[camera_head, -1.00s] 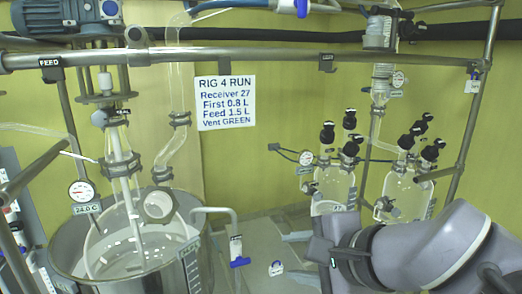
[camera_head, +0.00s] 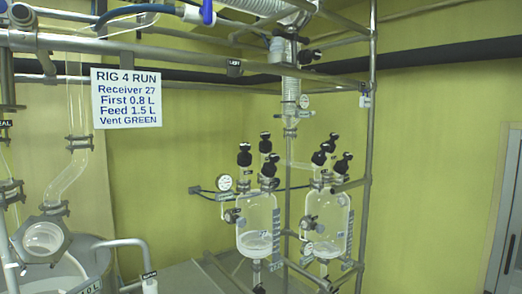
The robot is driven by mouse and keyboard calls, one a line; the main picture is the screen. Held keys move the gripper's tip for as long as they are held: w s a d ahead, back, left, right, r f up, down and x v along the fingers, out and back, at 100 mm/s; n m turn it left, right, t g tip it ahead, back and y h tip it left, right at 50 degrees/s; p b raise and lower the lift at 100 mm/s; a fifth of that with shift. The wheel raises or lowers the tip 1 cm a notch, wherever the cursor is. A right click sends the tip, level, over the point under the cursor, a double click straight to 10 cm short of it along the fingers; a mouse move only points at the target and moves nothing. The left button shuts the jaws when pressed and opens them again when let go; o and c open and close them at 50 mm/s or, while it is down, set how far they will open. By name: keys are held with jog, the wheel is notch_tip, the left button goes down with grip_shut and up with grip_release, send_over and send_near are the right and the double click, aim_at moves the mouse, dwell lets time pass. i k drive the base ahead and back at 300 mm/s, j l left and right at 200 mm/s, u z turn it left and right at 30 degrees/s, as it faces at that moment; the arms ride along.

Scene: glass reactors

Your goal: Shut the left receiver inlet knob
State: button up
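The left receiver (camera_head: 255,215) is a clear glass vessel right of centre, with a little pale liquid low inside. Several black knobs stand on its top: a rear left one (camera_head: 244,153), a taller middle one (camera_head: 265,144) and a lower one at the right (camera_head: 269,168). I cannot tell which is the inlet knob, or whether any is open or shut. Another black knob (camera_head: 232,215) sits on its left side. The right receiver (camera_head: 328,215) stands beside it with similar black knobs (camera_head: 322,157). My gripper is not in view.
A round gauge (camera_head: 224,183) is left of the left receiver. Metal frame posts (camera_head: 367,150) and rails surround the receivers. A sign (camera_head: 126,98) hangs at left above a steel vessel (camera_head: 100,262). Yellow wall and a door (camera_head: 506,215) are at right.

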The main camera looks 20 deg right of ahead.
aim_at(264, 136)
jog(key=i+l+u, duration=0.2)
jog(key=i+l, duration=1.05)
jog(key=l, duration=0.15)
